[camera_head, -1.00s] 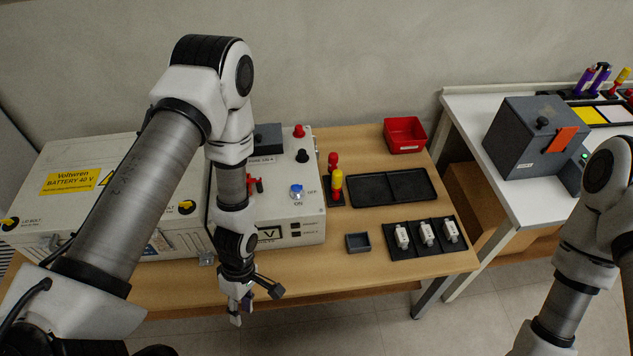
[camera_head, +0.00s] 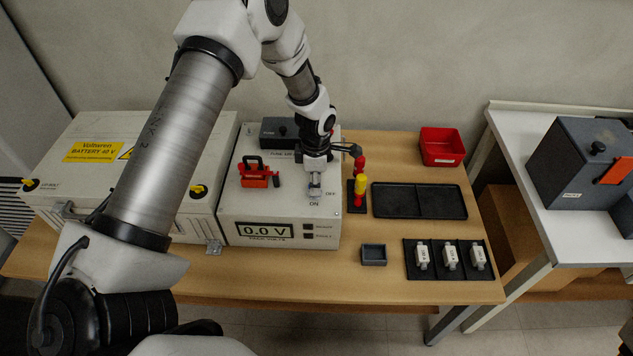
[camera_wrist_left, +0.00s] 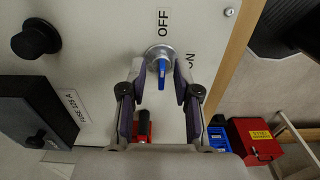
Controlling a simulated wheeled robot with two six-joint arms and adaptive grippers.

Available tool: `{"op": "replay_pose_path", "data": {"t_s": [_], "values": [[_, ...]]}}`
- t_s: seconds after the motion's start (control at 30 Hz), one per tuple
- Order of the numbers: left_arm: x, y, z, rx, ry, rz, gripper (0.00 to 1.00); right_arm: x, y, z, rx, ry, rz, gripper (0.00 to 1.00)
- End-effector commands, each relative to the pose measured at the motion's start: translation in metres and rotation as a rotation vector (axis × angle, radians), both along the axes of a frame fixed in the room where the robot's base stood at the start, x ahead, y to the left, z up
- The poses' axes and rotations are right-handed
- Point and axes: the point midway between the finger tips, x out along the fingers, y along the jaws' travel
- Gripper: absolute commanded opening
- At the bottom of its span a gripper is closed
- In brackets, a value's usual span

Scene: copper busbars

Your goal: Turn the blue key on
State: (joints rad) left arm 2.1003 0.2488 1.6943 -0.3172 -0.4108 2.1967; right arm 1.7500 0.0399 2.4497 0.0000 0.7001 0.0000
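The blue key (camera_wrist_left: 162,75) sits on a round silver switch on the white battery tester box (camera_head: 275,212). In the left wrist view its blue bar lies in line with the OFF label (camera_wrist_left: 163,20), and the ON label (camera_wrist_left: 188,70) is to its right, partly hidden by a finger. My left gripper (camera_head: 315,188) points down at the switch and hides the key in the head view. In the wrist view its open fingers (camera_wrist_left: 160,92) stand on both sides of the key, with gaps; contact is not visible. My right gripper is out of view.
The box display (camera_head: 265,231) reads 0.0 V. A red clamp-like part (camera_head: 258,173) and a dark fuse block (camera_head: 279,132) are on the box. A black tray (camera_head: 418,213) lies farther right.

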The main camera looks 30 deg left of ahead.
Motion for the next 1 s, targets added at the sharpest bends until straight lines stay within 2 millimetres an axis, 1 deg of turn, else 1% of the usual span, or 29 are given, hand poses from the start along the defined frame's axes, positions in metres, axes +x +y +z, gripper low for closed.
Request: {"op": "replay_pose_path", "data": {"t_s": [0.1, 0.27, 0.3, 0.37, 0.4, 0.77, 1.0], "values": [[-0.0001, 0.0000, -0.0060, 0.001, -0.001, 0.000, 0.31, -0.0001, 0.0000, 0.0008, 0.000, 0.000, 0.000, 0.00], [-0.0001, -0.0001, -0.0064, 0.000, -0.001, 0.000, 0.31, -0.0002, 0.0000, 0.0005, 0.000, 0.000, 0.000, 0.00], [-0.0001, -0.0001, -0.0064, 0.000, -0.001, 0.000, 0.24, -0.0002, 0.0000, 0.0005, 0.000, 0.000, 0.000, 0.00], [-0.0001, -0.0002, -0.0064, 0.000, -0.001, 0.000, 0.03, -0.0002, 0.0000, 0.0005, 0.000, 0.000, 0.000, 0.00], [-0.0001, -0.0002, -0.0064, 0.000, 0.000, 0.000, 0.00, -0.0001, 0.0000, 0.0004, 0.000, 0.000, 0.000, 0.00], [-0.0003, -0.0002, -0.0060, 0.000, 0.000, -0.010, 0.00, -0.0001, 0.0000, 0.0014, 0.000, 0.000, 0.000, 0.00], [-0.0003, -0.0002, -0.0051, 0.000, 0.000, -0.087, 0.00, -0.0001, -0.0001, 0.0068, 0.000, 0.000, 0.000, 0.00]]}}
